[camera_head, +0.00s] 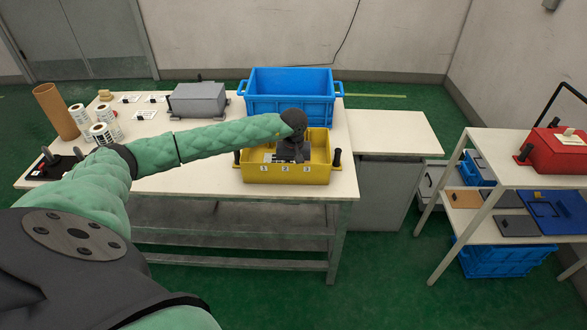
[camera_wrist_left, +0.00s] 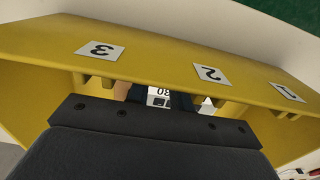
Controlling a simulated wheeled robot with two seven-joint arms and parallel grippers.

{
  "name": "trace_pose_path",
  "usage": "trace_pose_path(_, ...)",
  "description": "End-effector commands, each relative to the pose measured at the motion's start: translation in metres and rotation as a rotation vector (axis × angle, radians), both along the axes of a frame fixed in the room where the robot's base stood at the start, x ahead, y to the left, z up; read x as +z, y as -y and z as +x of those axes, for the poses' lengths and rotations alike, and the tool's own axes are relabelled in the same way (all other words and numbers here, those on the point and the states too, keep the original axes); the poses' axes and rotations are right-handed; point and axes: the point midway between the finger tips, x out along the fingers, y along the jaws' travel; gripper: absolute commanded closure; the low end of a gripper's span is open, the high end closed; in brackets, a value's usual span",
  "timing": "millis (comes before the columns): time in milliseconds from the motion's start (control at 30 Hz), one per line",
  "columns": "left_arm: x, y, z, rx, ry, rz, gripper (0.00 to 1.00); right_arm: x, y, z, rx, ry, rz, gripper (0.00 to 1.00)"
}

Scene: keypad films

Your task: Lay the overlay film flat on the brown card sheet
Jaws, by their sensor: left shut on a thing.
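My left gripper (camera_head: 288,152) reaches down into the yellow bin (camera_head: 285,174), which has labels 1, 2 and 3 on its front wall. In the left wrist view the gripper's dark body covers the lower middle, and its fingertips are hidden. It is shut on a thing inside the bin. A dark blue item with a white printed label (camera_wrist_left: 160,97) shows just past the gripper, between labels 2 and 3. I cannot tell whether this is the overlay film. A flat orange-brown sheet (camera_head: 464,198), possibly the brown card sheet, lies on the right rack's middle shelf. My right gripper is out of view.
A blue crate (camera_head: 290,84) stands behind the yellow bin, with a grey case (camera_head: 198,99) to its left. Label rolls (camera_head: 101,133) and a brown tube (camera_head: 56,110) are at the table's left. A red case (camera_head: 553,150) sits on the rack. The side table (camera_head: 392,132) is bare.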

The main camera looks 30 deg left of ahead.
Motion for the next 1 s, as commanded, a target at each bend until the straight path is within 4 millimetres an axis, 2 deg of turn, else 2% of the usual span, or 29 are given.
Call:
trace_pose_path(33, 0.0, 0.0, 0.0, 0.0, 0.0, 0.0, 0.72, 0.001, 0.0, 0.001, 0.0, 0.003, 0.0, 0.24)
trace_pose_path(133, 0.0, 0.0, 0.0, 0.0, 0.0, 0.0, 0.53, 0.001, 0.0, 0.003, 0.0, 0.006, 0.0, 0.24)
trace_pose_path(467, 0.0, 0.0, 0.0, 0.0, 0.0, 0.0, 0.53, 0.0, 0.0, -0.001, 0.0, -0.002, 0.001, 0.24)
trace_pose_path(633, 0.001, 0.0, 0.0, 0.0, 0.001, 0.001, 0.53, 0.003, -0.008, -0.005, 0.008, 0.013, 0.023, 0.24)
trace_pose_path(767, 0.024, -0.001, 0.001, -0.001, 0.003, 0.001, 0.53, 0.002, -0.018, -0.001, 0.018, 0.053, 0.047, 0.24)
trace_pose_path(1000, 0.061, 0.0, 0.001, 0.0, 0.002, 0.0, 0.53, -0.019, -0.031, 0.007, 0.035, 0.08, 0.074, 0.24)
